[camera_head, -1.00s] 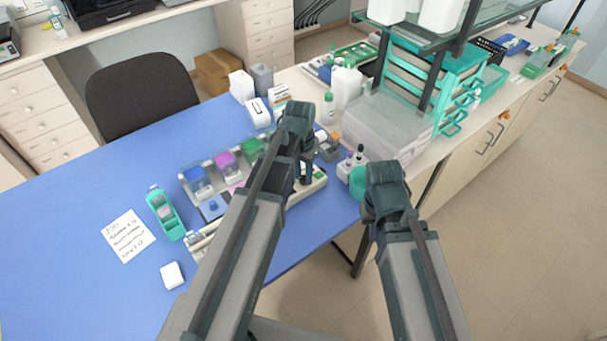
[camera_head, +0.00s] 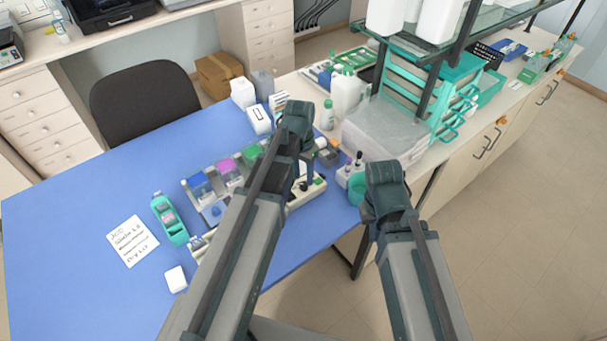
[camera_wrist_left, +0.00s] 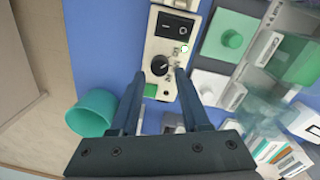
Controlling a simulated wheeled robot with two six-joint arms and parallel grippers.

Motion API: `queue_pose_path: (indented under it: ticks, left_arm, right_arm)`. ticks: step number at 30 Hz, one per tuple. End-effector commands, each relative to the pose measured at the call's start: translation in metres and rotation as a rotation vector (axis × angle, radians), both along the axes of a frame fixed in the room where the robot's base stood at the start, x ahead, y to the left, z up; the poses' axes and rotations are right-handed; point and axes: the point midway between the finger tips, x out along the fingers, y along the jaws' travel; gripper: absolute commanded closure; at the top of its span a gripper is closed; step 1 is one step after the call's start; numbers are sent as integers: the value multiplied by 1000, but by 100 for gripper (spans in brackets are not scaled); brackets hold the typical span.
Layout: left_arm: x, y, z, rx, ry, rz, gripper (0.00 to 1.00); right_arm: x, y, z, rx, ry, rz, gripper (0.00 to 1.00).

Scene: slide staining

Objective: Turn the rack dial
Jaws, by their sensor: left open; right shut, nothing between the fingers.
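The rack dial (camera_wrist_left: 160,65) is a round black knob with a pale mark, on a cream control panel (camera_wrist_left: 147,52). The panel also carries a black rocker switch (camera_wrist_left: 173,25), a small lit green button (camera_wrist_left: 183,49) and a green patch (camera_wrist_left: 150,90). My left gripper (camera_wrist_left: 160,76) is open, with its fingertips on either side of the panel near the dial. I cannot tell whether they touch it. My right gripper (camera_head: 384,182) is shut beside the bench edge.
A teal cup (camera_head: 356,190) stands close to my right gripper and also shows in the left wrist view (camera_wrist_left: 92,112). The staining rack with lidded pots (camera_head: 205,188) lies left of my left arm. A teal slide holder (camera_head: 169,219) and note (camera_head: 132,241) lie farther left. Bare blue mat (camera_head: 60,250) is free.

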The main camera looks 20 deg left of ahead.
Motion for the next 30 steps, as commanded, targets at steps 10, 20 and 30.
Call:
queue_pose_path:
  ticks: [10,20,30]
  left_arm:
    - [1,2,63,0,0,0,54]
    - [2,4,104,0,0,0,54]
    - [2,5,106,0,0,1,54]
  right_arm:
    - [0,0,63,0,0,2,100]
    - [0,0,104,2,0,-8,100]
    - [0,0,106,2,0,-10,100]
